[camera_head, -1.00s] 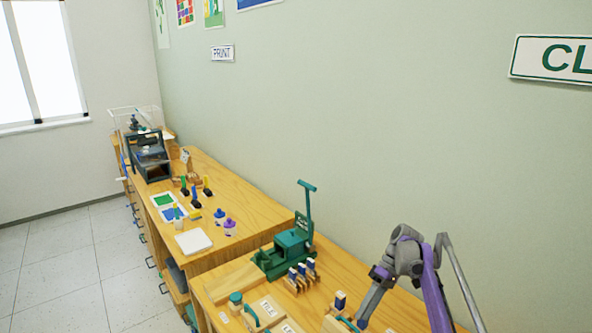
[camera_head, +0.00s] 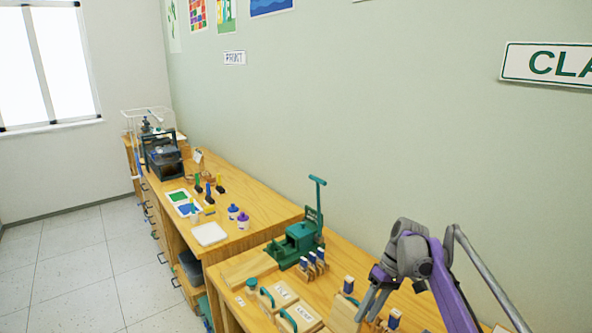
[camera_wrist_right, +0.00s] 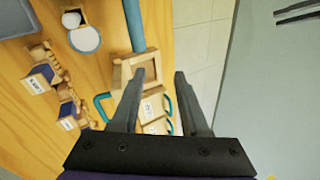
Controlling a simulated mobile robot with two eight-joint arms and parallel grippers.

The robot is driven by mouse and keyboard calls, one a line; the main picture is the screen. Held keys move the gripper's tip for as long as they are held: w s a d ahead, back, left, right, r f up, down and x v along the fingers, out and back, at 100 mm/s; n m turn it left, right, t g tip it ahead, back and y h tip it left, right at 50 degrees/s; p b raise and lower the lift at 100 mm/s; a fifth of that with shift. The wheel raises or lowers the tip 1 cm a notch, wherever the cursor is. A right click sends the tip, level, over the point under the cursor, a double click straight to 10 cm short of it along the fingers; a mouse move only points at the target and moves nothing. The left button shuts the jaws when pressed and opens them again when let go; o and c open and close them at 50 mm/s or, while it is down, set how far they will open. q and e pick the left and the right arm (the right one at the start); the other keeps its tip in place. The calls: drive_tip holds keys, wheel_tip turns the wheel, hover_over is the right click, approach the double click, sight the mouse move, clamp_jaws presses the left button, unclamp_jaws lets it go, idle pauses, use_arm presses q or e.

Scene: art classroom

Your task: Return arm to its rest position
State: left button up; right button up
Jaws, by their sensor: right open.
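My right arm is grey and purple and comes in from the lower right of the head view. A wooden block with a square recess (camera_wrist_right: 138,72) and white-labelled pieces with teal handles (camera_wrist_right: 153,108) lie below the fingers. My left gripper is not in view.
A green machine with an upright lever (camera_head: 300,238) stands at the back of the near bench. The farther bench (camera_head: 262,212) holds bottles, a white tray (camera_head: 209,234) and a dark machine (camera_head: 162,156). Tiled floor (camera_head: 90,265) lies open at left.

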drive_tip(key=s+a+r+m+t+h, duration=0.1)
drive_tip(key=s+r+m+t, duration=0.1)
drive_tip(key=s, duration=0.5)
drive_tip(key=s+f+m+t+h, duration=0.1)
drive_tip(key=s+f+t+h, duration=0.1)
drive_tip(key=s, duration=0.9)
drive_tip(key=s+f+m+t+h, duration=0.1)
drive_tip(key=s+f+m+t, duration=0.1)
drive_tip(key=s+f+t, duration=0.2)
drive_tip(key=s+f, duration=0.3)
drive_tip(key=s, duration=0.5)
drive_tip(key=shift+d+f+h, duration=0.15)
drive_tip(key=shift+d+h, duration=0.15)
drive_tip(key=shift+h, duration=0.1)
